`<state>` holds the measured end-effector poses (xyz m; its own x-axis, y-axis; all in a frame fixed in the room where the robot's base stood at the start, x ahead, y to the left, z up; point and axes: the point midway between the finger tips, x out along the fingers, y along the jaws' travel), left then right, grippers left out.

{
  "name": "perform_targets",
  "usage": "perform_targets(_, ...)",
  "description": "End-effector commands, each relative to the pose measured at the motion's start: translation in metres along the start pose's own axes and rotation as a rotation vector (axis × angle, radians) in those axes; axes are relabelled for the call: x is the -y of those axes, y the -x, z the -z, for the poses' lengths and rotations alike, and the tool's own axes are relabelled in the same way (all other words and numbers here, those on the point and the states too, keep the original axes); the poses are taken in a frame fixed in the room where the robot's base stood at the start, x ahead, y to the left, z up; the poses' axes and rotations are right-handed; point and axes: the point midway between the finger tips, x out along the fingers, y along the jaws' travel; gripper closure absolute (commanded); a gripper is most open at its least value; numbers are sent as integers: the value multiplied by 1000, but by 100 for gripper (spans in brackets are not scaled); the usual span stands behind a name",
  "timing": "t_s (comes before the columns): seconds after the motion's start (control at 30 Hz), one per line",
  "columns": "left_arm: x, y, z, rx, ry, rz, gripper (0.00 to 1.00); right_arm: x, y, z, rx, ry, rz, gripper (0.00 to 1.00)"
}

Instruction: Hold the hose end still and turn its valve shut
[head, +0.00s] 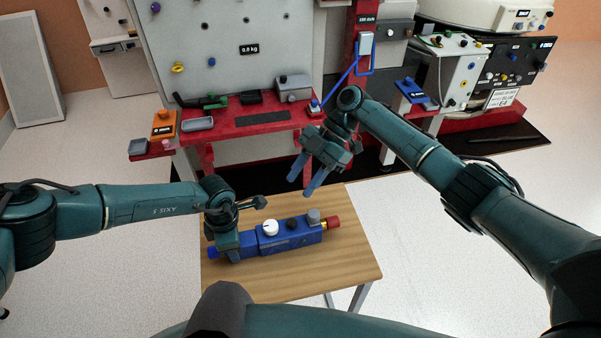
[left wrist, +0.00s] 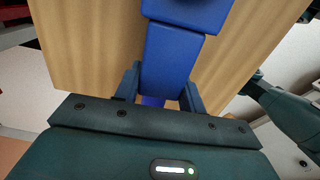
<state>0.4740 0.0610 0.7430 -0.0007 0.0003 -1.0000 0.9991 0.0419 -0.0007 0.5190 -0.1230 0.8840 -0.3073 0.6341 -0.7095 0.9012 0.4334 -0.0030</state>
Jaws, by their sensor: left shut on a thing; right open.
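The blue hose end (head: 291,239) lies along the wooden table, with a red cap (head: 332,222) at its right end. A white knob (head: 269,227), a dark knob (head: 292,224) and a grey knob (head: 314,216) stand on its top; which one is the valve I cannot tell. My left gripper (head: 228,254) is shut on its left part. In the left wrist view the blue body (left wrist: 172,62) sits between the fingers of my left gripper (left wrist: 158,92). My right gripper (head: 306,183) is open and empty, above the far side of the table, apart from the hose end.
The wooden table (head: 340,268) has bare room in front of and right of the hose end. Behind it stands a red bench (head: 240,130) with several small items, before a grey panel (head: 220,50). A blue strap (head: 346,80) hangs from a red post.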

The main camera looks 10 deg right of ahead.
Motion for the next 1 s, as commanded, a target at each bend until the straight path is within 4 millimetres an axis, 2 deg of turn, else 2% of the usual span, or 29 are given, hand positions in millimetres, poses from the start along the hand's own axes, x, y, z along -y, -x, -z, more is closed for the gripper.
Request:
perform_targets(0.03, 0, 0, 0, 0, 1, 0, 89, 0, 0, 0, 0, 0, 0, 59)
perform_targets(0.07, 0, 0, 0, 0, 1, 0, 59, 0, 0, 0, 0, 0, 0, 59)
perform_targets(0.33, 0, 0, 0, 0, 0, 0, 36, 0, 0, 0, 0, 0, 0, 59)
perform_targets(0.67, -1, 5, 0, 0, 0, -1, 35, 0, 0, 0, 0, 0, 0, 59)
perform_targets(0.77, -1, 17, 0, 2, -1, -2, 35, 0, 0, 0, 0, 0, 0, 59)
perform_targets(1.0, -1, 68, 0, 2, 0, -3, 35, 0, 0, 0, 0, 0, 0, 59)
